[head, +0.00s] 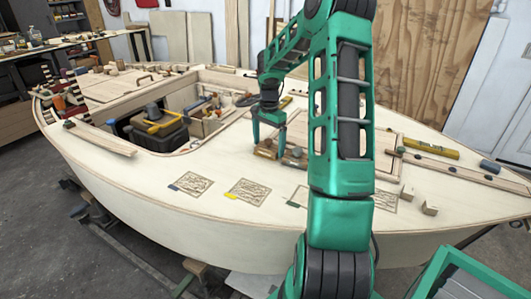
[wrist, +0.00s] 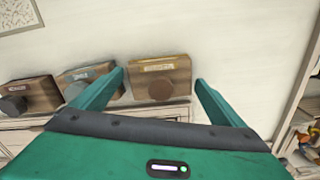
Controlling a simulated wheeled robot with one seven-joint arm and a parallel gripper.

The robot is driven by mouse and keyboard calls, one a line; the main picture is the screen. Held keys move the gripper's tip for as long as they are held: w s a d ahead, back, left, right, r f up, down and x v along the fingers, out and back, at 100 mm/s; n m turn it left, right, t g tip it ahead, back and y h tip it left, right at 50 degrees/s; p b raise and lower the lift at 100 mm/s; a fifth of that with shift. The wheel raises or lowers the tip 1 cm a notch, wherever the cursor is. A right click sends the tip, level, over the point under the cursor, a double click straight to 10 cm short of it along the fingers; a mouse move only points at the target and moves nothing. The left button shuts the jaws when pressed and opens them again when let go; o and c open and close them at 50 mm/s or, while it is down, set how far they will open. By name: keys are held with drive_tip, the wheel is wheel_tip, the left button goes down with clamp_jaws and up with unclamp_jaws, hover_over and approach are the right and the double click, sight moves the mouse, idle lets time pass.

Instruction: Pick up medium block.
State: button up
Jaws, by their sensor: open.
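The right block (wrist: 168,70) has a yellowish label, the middle block (wrist: 84,76) a bluish label and the left block (wrist: 38,92) a reddish label. The labels are too blurred to read, so I cannot tell which block is medium. My gripper (wrist: 160,77) is open, with its fingers on either side of the right block and visible gaps. In the head view my gripper (head: 268,146) is low over the blocks (head: 264,153) on the deck, partly hidden by my arm.
The pale boat deck (head: 140,168) has carved panels (head: 248,191) in front of the blocks. An open cockpit with a dark toolbox (head: 155,130) lies left of my gripper. A yellow level (head: 430,152) and small wooden cubes (head: 430,208) lie on the right.

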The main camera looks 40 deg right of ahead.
sight(269, 140)
drive_tip(key=shift+f, duration=0.4)
drive_tip(key=c, duration=0.9)
drive_tip(key=shift+r, duration=0.15)
drive_tip(key=shift+c, duration=0.2)
wheel_tip(269, 140, up, 4)
drive_tip(key=shift+f, duration=0.1)
drive_tip(key=s+a+r, duration=0.5)
drive_tip(key=a+r, duration=0.2)
drive_tip(key=a, duration=0.3)
drive_tip(key=shift+a, duration=0.3)
